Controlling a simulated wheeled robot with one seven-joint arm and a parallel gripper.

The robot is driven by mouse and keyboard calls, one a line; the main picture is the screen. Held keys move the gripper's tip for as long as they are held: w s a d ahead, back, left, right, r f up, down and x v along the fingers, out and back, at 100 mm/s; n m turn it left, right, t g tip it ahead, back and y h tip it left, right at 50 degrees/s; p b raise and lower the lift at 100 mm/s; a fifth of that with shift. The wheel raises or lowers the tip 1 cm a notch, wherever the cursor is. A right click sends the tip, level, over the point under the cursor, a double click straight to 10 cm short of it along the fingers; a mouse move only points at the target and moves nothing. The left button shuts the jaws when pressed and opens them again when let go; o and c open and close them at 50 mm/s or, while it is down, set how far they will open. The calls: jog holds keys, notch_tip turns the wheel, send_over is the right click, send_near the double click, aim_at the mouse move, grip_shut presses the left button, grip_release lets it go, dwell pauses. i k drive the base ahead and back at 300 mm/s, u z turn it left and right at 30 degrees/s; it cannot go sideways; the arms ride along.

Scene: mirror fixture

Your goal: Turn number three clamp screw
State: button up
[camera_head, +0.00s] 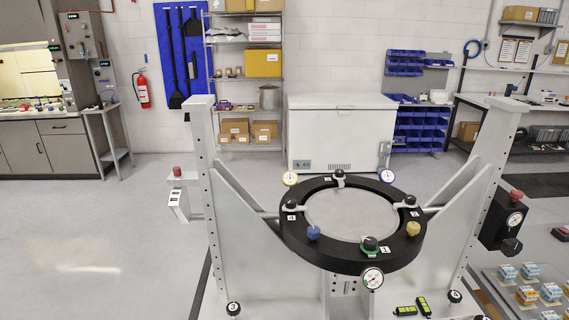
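A black ring-shaped mirror fixture (296,246) is held between two white uprights, with a round pale mirror (350,215) inside it. Black clamp screws sit around the ring. The left clamp screw (291,205) has a label that looks like 4. The right clamp screw (410,200) has a label that seems to read 2. The front clamp screw (370,243), with a green part, has a label that looks like 1. The back clamp screw (339,174) has a small white label, too small to read surely as 3. My gripper is not in view.
A blue knob (313,233) and a yellow knob (413,228) stand on the ring, with dial gauges around it. The left upright (204,150) and right upright (487,165) flank it. Open floor (100,240) lies at left.

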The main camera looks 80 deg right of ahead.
aim_at(339, 175)
jog(key=i, duration=2.6)
jog(key=z, duration=3.1)
jog(key=i, duration=4.35)
jog(key=z, duration=2.85)
jog(key=i, duration=1.3)
